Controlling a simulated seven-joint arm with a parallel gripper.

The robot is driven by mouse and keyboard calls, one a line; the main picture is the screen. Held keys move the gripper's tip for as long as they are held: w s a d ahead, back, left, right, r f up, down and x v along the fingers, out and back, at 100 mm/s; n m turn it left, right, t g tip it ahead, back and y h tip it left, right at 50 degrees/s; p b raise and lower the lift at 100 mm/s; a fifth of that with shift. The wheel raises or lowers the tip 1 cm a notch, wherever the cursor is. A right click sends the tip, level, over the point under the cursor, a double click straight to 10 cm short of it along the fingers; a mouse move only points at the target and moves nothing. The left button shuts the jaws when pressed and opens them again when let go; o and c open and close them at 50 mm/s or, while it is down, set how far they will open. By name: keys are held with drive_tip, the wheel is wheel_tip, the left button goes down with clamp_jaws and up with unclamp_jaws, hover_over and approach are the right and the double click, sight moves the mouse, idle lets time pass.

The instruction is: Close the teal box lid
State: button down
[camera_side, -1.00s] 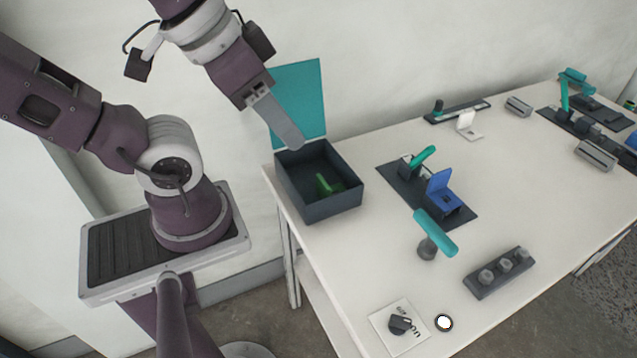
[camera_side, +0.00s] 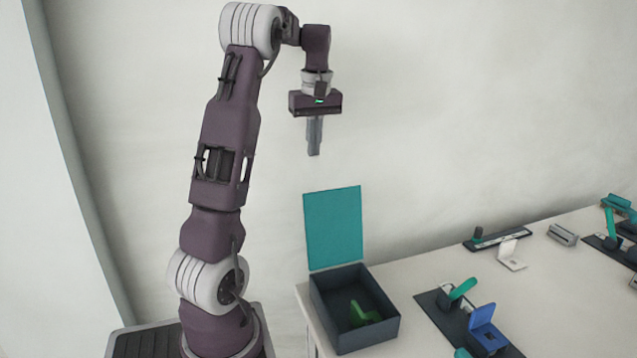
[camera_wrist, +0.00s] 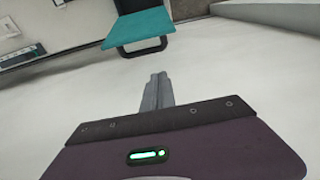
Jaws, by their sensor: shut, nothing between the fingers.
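The dark box (camera_side: 371,333) stands at the table's left end. Its teal lid (camera_side: 333,228) stands open, nearly upright at the back edge of the box. A green L-shaped piece (camera_side: 363,314) lies inside the box. My gripper (camera_side: 314,154) is shut and empty, pointing down, and appears above the lid in the side view, apart from it. In the wrist view, the shut fingers (camera_wrist: 158,76) show below the teal lid (camera_wrist: 141,28), with a gap between them. The box interior is mostly out of the wrist view.
Right of the box, a dark plate holds a teal-handled clamp (camera_side: 463,288) and a blue part (camera_side: 484,327). A white bracket (camera_side: 510,255) and a grey block (camera_side: 562,235) stand farther back. The space around my raised gripper is clear.

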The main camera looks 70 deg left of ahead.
wheel_tip(320, 180, down, 8)
drive_tip(key=d, duration=0.3)
drive_tip(key=shift+f, duration=0.2)
drive_tip(key=shift+w, duration=0.1)
